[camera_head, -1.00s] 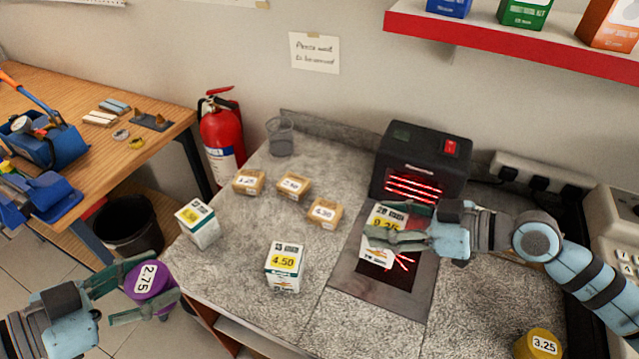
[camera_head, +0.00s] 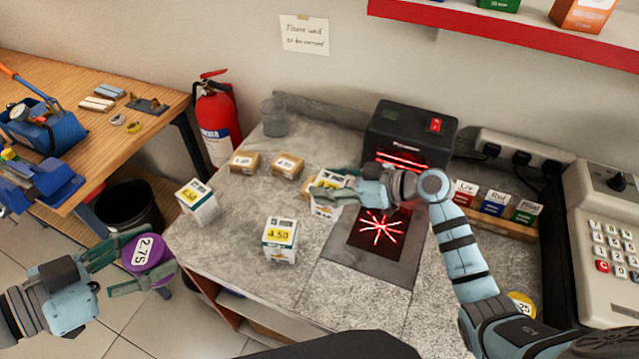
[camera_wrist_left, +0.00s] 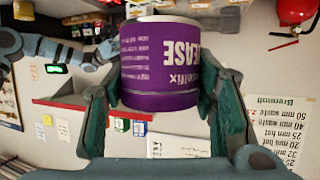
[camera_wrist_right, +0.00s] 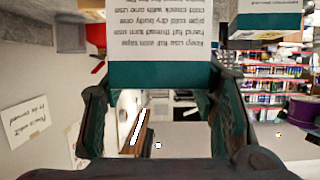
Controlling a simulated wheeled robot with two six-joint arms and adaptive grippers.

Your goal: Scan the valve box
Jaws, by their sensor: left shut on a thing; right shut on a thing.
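My right gripper (camera_head: 335,190) is shut on a white-and-green box (camera_head: 325,209) with a yellow label. It holds the box at the left edge of the scanner plate; the box also fills the top of the right wrist view (camera_wrist_right: 205,30). The black scanner (camera_head: 411,128) glows red, and a red star of beams lies on its plate (camera_head: 365,261). My left gripper (camera_head: 158,252) is shut on a purple grease tub (camera_head: 140,254) marked 2.75, off the counter's left edge. The tub shows in the left wrist view (camera_wrist_left: 160,65). I cannot read "valve" on any box.
Two similar white boxes stand on the counter, one at left (camera_head: 197,203) and one marked 4.50 (camera_head: 281,240). Several small brown boxes (camera_head: 287,166) sit behind them, one partly hidden by my right gripper. A till (camera_head: 605,225) stands right. A yellow item (camera_head: 522,306) is at front right.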

